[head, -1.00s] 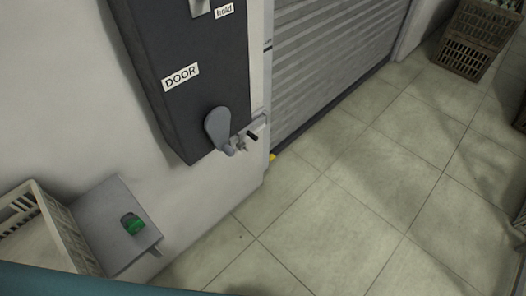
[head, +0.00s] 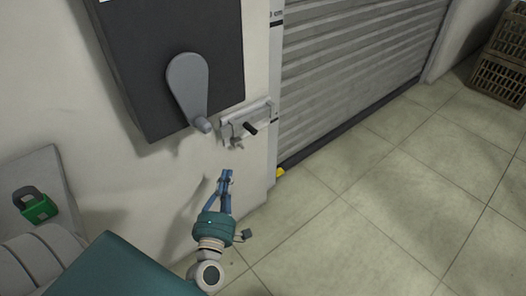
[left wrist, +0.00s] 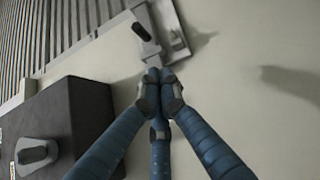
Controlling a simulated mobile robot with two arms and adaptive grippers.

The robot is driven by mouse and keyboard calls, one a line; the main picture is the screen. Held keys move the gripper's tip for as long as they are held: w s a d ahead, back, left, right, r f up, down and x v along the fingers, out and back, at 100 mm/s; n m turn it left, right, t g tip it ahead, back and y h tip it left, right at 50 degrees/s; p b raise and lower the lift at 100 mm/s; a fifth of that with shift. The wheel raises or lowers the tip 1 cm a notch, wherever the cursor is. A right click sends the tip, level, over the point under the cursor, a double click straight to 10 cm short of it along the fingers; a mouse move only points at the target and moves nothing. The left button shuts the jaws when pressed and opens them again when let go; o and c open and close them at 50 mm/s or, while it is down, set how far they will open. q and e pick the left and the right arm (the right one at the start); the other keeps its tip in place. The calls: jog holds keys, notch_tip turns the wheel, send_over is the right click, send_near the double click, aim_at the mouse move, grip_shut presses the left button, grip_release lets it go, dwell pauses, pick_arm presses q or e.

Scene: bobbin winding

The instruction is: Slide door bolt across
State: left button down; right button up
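The door bolt (head: 262,113) is a light metal slide bolt on the white wall, beside the roller shutter. Its black knob (head: 250,129) sticks out toward me. In the left wrist view the bolt's black knob (left wrist: 141,31) shows just beyond the fingertips. My left gripper (head: 226,174) is below the bolt, apart from it, pointing up toward it. Its blue fingers come together at the tips in the left wrist view (left wrist: 159,78), with nothing seen between them. My right gripper is not in view.
A dark box with a grey lever (head: 186,85) is on the wall left of the bolt. The grey roller shutter (head: 350,70) is to the right. A green padlock (head: 38,207) is at the left. Crates (head: 500,75) stand far right. The tiled floor between is clear.

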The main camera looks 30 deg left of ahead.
aim_at(250, 128)
pick_arm(q)
jog(key=shift+w+r+n, duration=0.15)
jog(key=shift+r+n, duration=0.25)
jog(key=shift+n, duration=0.1)
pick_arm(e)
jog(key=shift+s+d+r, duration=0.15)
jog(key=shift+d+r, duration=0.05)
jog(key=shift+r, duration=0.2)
pick_arm(q)
jog(key=shift+a, duration=0.1)
